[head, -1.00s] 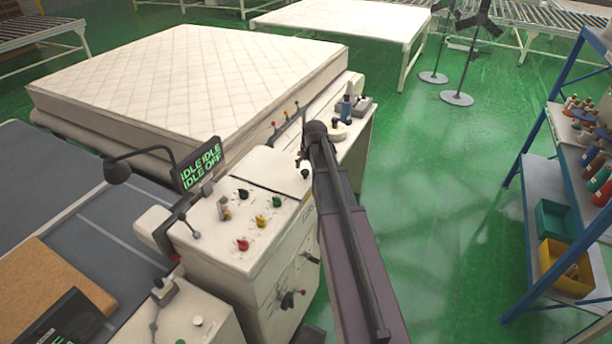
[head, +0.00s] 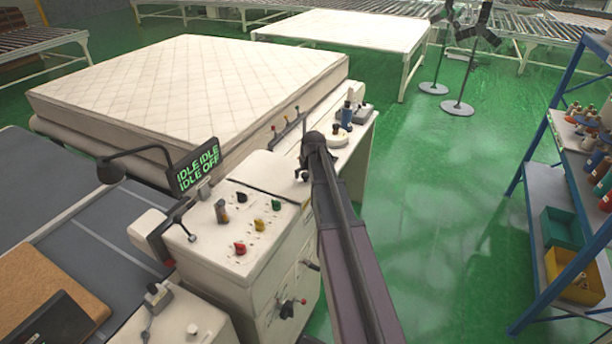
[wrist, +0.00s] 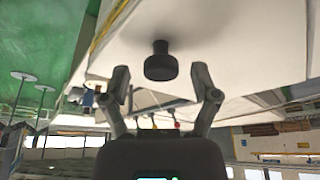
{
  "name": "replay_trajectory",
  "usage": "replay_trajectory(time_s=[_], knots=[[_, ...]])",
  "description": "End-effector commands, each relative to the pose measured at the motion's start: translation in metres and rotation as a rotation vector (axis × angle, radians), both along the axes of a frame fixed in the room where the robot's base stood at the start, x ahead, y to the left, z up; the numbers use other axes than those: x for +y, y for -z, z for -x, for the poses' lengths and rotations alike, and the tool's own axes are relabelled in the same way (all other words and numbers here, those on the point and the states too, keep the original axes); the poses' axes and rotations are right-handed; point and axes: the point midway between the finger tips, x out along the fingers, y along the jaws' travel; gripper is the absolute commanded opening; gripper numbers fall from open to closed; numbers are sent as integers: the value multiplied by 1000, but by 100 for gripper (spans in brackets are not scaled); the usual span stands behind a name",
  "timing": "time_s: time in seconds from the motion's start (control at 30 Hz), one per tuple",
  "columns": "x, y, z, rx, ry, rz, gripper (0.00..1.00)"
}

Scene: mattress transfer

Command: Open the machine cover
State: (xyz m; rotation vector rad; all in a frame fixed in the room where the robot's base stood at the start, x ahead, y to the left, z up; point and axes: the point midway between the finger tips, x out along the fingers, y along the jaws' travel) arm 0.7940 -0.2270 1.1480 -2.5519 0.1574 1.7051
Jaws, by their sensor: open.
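The white machine (head: 250,240) stands front centre in the head view, with coloured knobs on its top. A pale cover panel (wrist: 215,40) with a round black knob (wrist: 160,64) fills the upper part of the wrist view. My gripper (wrist: 160,82) is open, with one finger on each side of the knob. The fingers look apart from the knob, and nothing is held. In the head view, my gripper (head: 303,172) is small and dark beside the machine's far right part, and my arm hides part of that side. The cover looks closed.
A blue-framed shelf (head: 545,180) with bins stands at right. The green floor (head: 440,200) between machine and shelf is clear.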

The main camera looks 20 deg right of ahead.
Motion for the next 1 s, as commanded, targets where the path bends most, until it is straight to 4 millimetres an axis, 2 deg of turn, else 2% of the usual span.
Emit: replay_trajectory(time_s=[0.13, 0.17, 0.4, 0.43, 0.77, 1.0], knots=[[0, 0, 0, 0, 0, 0, 78], [0, 0, 0, 0, 0, 0, 75], [0, 0, 0, 0, 0, 0, 4], [0, 0, 0, 0, 0, 0, 0], [-3, -4, 0, 8, 4, 6, 0], [-17, -17, 2, 39, 21, 31, 0]])
